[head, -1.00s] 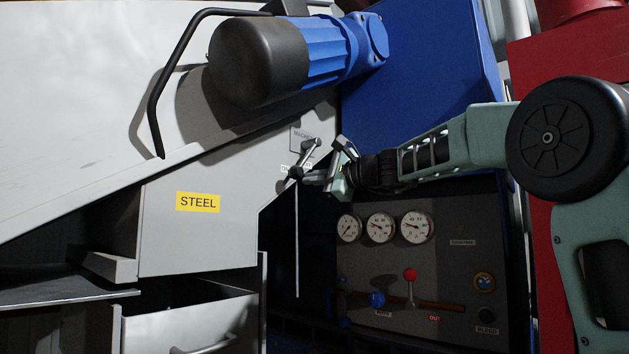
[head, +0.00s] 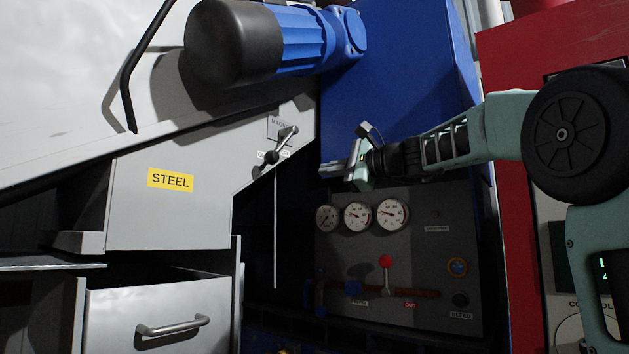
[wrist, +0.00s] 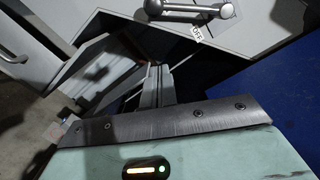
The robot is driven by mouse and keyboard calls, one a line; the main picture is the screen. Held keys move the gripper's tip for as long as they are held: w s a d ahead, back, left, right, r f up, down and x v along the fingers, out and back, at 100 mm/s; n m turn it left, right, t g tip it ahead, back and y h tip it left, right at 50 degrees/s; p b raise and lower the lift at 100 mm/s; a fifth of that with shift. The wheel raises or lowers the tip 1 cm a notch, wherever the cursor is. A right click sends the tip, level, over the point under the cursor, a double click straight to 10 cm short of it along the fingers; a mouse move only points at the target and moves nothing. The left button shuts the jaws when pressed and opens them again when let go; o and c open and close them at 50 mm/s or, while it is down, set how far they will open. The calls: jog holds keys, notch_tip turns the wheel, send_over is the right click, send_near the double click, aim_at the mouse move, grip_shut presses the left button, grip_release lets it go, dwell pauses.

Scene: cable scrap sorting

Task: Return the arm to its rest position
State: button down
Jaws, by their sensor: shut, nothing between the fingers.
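My gripper (head: 333,170) is in front of the blue machine panel in the head view, above the row of gauges. It points left and is a little right of the grey crank handle (head: 278,147) on the light grey housing, with a gap between them. In the wrist view, my gripper's fingers (wrist: 157,88) are together with nothing between them.
A blue motor (head: 290,42) juts out at upper left. A gauge panel (head: 420,270) with a red-knobbed lever (head: 386,264) is below my arm. A drawer (head: 160,318) stands partly open at lower left, under the STEEL label (head: 170,179). A red cabinet (head: 510,70) is at right.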

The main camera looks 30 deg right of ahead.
jog(key=shift+s+d, duration=0.35)
jog(key=shift+s, duration=0.25)
jog(key=s+a+f+n+g, duration=0.3)
jog(key=a+f+n+g, duration=0.2)
jog(key=a+f, duration=0.8)
jog(key=s+a+f+n+g, duration=0.2)
jog(key=a+f+n+g, duration=0.3)
jog(key=a+f, duration=0.85)
jog(key=s+a+f+n+g+h, duration=0.1)
jog(key=s+a+f+n+g, duration=0.15)
jog(key=s+f, duration=0.4)
jog(key=s+a+f+n+g+h, duration=0.1)
jog(key=s+f+n+g, duration=0.1)
jog(key=s+f+n, duration=0.35)
jog(key=s+d+f+n+g+h, duration=0.2)
jog(key=s+f+n+h, duration=0.2)
jog(key=s+f+n, duration=0.4)
jog(key=s+f, duration=0.6)
jog(key=s, duration=0.2)
jog(key=shift+d+f+h, duration=0.15)
jog(key=shift+d+h, duration=0.05)
jog(key=shift+h, duration=0.1)
jog(key=shift+a, duration=0.1)
